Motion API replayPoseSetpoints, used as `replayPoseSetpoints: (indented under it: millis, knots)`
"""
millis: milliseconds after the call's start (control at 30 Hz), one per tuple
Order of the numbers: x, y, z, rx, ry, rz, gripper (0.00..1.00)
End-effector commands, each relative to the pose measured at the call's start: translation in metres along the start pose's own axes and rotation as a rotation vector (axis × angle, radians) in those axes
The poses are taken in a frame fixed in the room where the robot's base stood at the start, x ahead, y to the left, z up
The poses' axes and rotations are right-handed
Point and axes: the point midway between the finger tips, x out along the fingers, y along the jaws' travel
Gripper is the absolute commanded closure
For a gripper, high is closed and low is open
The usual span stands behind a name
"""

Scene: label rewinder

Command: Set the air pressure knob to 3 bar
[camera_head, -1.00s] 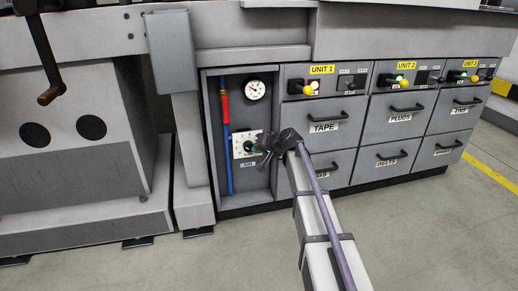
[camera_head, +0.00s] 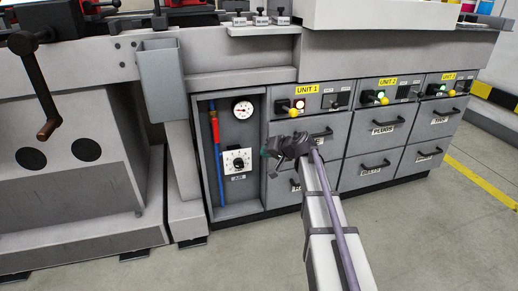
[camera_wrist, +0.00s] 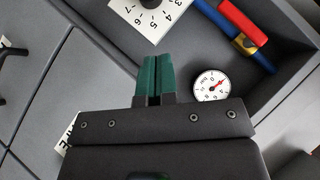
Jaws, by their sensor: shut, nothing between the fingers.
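The air pressure knob (camera_head: 239,163) is a black knob on a white numbered plate, above an "AIR" label in the open grey cabinet bay. In the wrist view the knob (camera_wrist: 150,3) is cut off by the top edge, with part of its numbered plate (camera_wrist: 143,22) showing. Its exact setting is too small to read. A round white pressure gauge (camera_head: 243,110) with a red needle is above the plate; it also shows in the wrist view (camera_wrist: 210,85). My gripper (camera_head: 265,153) is shut and empty, right of the plate and apart from the knob. Its green fingertips (camera_wrist: 155,58) are together.
A blue pipe (camera_head: 219,170) with a red valve handle (camera_head: 214,130) runs along the bay's left side. Drawers with black handles (camera_head: 317,135) and yellow-labelled unit panels stand to the right. A grey box (camera_head: 162,78) is mounted at upper left. The floor in front is clear.

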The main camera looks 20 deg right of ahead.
Motion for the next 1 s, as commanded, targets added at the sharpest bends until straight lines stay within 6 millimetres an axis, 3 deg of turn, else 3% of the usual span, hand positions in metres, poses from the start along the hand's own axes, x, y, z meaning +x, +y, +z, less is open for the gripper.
replayPoseSetpoints:
  millis: [167,433,900,1000]
  knots:
    - [-0.005,-0.021,-0.004,-0.144,0.000,0.149,1.00]
    - [0.009,-0.012,0.000,-0.187,0.003,0.192,1.00]
    - [0.104,0.009,-0.001,-0.187,0.003,0.190,1.00]
    - [0.115,0.014,0.014,-0.185,0.003,0.190,1.00]
